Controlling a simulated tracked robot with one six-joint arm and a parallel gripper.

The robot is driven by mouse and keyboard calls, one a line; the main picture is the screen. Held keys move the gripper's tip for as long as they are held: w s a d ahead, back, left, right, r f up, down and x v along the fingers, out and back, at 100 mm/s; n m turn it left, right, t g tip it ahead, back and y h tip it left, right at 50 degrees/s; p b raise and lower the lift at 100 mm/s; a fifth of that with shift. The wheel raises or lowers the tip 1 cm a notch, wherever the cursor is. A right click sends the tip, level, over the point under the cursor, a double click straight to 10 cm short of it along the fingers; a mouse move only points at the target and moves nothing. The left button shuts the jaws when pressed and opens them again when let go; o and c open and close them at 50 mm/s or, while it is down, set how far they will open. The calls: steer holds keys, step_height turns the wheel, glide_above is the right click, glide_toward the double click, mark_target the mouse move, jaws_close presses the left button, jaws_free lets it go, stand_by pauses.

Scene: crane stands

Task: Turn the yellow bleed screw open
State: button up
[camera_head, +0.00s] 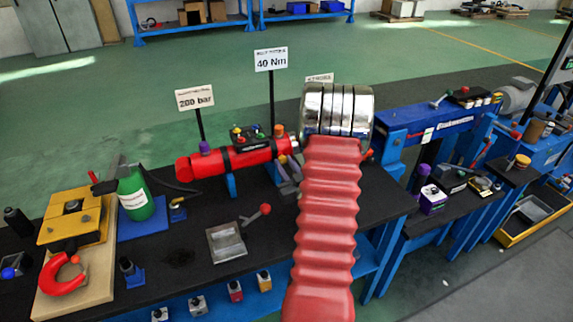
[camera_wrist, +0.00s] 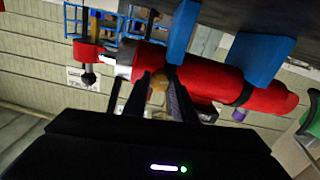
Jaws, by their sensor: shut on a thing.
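The yellow bleed screw (camera_wrist: 158,82) shows in the wrist view beside the red cylinder (camera_wrist: 205,72), near its metal-collared end. My gripper (camera_wrist: 165,84) has its two dark fingers shut around the screw, which they partly cover. The wrist view is turned upside down. In the head view the red cylinder (camera_head: 238,155) lies level on blue supports above the black bench. A small orange-yellow knob (camera_head: 279,130) stands on its right end. My red ribbed arm cover and metal rings hide much of the area beside that end.
A "40 Nm" sign (camera_head: 271,59) and a "200 bar" sign (camera_head: 194,97) stand behind the cylinder. A green bottle (camera_head: 135,195) stands left of it. A grey plate (camera_head: 226,243) and a red-knobbed lever (camera_head: 256,215) lie in front. A blue press frame (camera_head: 425,120) stands right.

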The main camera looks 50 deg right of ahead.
steer(key=shift+s+d+m, duration=0.1)
steer(key=shift+m, duration=0.6)
steer(key=o, duration=1)
steer(key=shift+o, duration=0.2)
steer(key=shift+s, duration=0.1)
steer(key=v, duration=1.3)
steer(key=shift+s+a, duration=0.2)
steer(key=shift+a, duration=0.05)
steer(key=shift+w, duration=0.1)
